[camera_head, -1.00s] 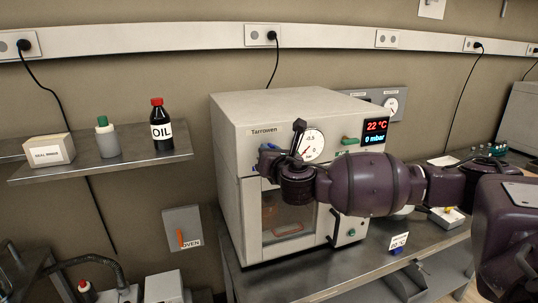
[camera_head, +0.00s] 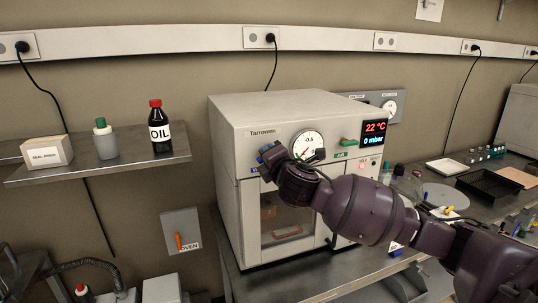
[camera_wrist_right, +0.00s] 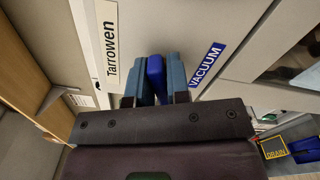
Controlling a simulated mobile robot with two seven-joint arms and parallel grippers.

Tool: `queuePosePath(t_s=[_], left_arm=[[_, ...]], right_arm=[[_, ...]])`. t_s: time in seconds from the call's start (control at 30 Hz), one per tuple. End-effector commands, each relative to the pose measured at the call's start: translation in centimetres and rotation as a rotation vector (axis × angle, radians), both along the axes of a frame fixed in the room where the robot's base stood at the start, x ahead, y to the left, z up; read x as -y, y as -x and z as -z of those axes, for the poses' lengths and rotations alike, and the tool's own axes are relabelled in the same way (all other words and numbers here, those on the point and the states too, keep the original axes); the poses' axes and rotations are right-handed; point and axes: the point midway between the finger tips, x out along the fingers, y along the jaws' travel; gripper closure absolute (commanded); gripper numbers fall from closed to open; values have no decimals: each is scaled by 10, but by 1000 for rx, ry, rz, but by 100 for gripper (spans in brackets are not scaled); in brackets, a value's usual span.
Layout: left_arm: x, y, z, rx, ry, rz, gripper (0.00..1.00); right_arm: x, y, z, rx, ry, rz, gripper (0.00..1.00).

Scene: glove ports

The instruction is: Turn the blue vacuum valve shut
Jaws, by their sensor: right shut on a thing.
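The vacuum oven (camera_head: 235,130) is a white box labelled Tarrowen, standing on the metal bench. Its blue vacuum valve handle (camera_wrist_right: 155,76) shows in the right wrist view beside the blue VACUUM label (camera_wrist_right: 206,66). My right gripper (camera_wrist_right: 155,72) has one blue-grey finger on each side of the handle and is shut on it. In the head view my right gripper (camera_head: 268,152) is at the upper left of the oven front, and it largely hides the valve. How far the handle is turned I cannot tell. My left gripper is not in view.
The round gauge (camera_head: 307,144) and a green valve handle (camera_head: 348,142) are right of my gripper. The display (camera_head: 374,132) reads 22 °C and 0 mbar. A shelf (camera_head: 100,167) with an oil bottle (camera_head: 159,128) is at left. A black tray (camera_head: 488,186) lies on the right bench.

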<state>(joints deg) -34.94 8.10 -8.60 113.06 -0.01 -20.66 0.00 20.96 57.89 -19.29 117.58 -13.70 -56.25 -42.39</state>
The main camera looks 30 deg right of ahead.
Motion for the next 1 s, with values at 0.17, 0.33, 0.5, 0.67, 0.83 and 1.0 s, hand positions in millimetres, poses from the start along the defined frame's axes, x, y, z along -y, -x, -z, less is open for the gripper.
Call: queuePosePath(t_s=[0.17, 0.33, 0.5, 0.67, 0.83, 1.0], left_arm=[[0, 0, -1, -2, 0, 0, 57], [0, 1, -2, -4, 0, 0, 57], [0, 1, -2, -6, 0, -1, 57], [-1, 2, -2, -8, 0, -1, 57], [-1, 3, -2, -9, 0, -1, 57], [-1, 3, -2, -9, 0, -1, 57]], right_arm=[[0, 0, 2, 32, -149, 1, 100], [0, 0, 3, 59, -261, 2, 100], [0, 0, 3, 79, -341, 0, 100], [0, 0, 3, 91, -385, 1, 100], [0, 0, 4, 94, -405, 0, 100], [0, 0, 4, 95, -409, 0, 100]])
